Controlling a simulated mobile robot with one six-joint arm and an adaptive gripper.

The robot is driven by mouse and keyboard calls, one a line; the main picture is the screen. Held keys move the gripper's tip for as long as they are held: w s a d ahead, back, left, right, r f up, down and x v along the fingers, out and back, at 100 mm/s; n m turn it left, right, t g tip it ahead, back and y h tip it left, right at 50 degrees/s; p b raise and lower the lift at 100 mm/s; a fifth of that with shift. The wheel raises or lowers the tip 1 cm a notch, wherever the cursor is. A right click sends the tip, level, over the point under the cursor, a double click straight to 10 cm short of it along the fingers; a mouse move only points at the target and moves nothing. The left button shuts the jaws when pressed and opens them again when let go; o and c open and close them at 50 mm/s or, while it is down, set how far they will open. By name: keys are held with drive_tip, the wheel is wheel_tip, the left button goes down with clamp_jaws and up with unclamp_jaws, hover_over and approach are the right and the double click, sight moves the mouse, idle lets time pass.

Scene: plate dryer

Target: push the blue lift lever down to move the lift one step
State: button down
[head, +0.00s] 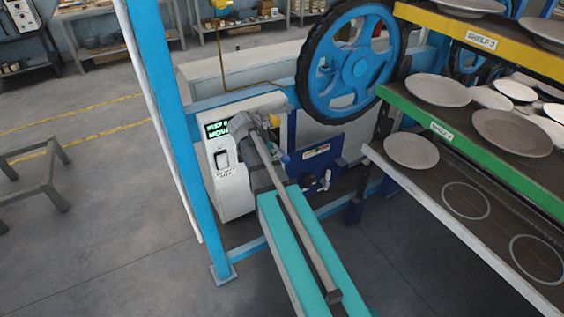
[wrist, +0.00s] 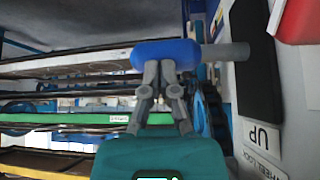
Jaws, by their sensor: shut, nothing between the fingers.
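The blue lift lever (wrist: 165,53) shows in the wrist view as a rounded blue grip on a grey rod that runs right towards the white control box. My gripper (wrist: 160,72) is shut and empty, its fingertips at the grip; I cannot tell whether they touch. In the head view my gripper (head: 272,136) is small, in front of the control box (head: 228,175), and my arm hides part of the lever area.
Shelves with plates (head: 411,150) stand close on the right, with a green-edged shelf (head: 430,121) and a yellow-edged one above. A large blue wheel (head: 354,64) is behind the box. A blue post (head: 177,130) stands left.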

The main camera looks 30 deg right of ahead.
drive_tip(key=shift+d+f, duration=0.25)
drive_tip(key=shift+f, duration=0.05)
